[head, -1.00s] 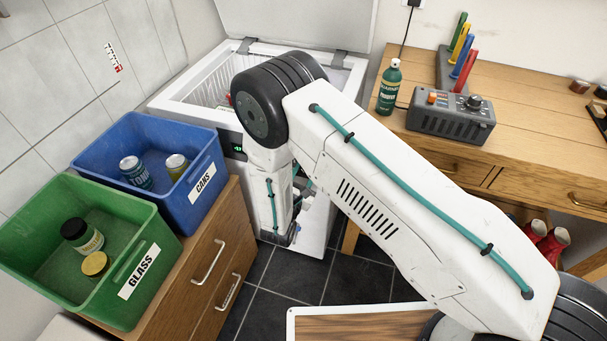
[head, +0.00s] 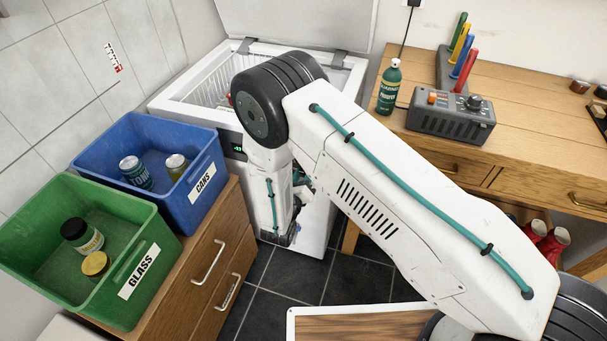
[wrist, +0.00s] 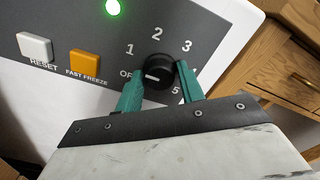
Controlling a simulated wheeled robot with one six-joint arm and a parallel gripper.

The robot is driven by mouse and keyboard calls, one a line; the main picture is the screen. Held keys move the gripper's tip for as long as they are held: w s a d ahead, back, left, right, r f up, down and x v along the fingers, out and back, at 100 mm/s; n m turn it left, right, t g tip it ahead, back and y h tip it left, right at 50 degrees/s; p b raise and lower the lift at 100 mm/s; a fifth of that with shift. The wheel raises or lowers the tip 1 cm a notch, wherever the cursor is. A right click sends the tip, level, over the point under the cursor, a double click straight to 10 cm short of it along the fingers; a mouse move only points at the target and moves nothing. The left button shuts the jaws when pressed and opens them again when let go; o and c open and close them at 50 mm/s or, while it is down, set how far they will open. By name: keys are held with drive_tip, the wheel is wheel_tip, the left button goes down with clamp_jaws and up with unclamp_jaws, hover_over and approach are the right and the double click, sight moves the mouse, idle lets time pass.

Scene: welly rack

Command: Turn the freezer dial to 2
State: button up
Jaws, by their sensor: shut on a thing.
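The freezer dial (wrist: 154,78) is a round black knob on the grey control panel in the wrist view, ringed by the labels OFF, 1, 2, 3 and 5, with the 4 partly covered. Its white mark lies on the left side, towards OFF. My gripper (wrist: 159,70) has one green finger on each side of the dial and is shut on it. The white freezer (head: 185,110) stands at the back in the head view with its lid up. My arm hides the dial and my fingers there.
The panel has a white RESET button (wrist: 35,46), an orange FAST FREEZE button (wrist: 85,65) and a lit green lamp (wrist: 113,7). A blue bin (head: 110,135) and a green bin (head: 40,195) stand left of my arm. A wooden workbench (head: 540,110) is at right.

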drive_tip(key=shift+f+n, duration=0.1)
drive_tip(key=shift+n, duration=4.2)
drive_tip(key=o, duration=1)
drive_tip(key=shift+c, duration=0.2)
drive_tip(key=shift+s, duration=0.1)
drive_tip(key=v, duration=0.7)
drive_tip(key=shift+s, duration=0.3)
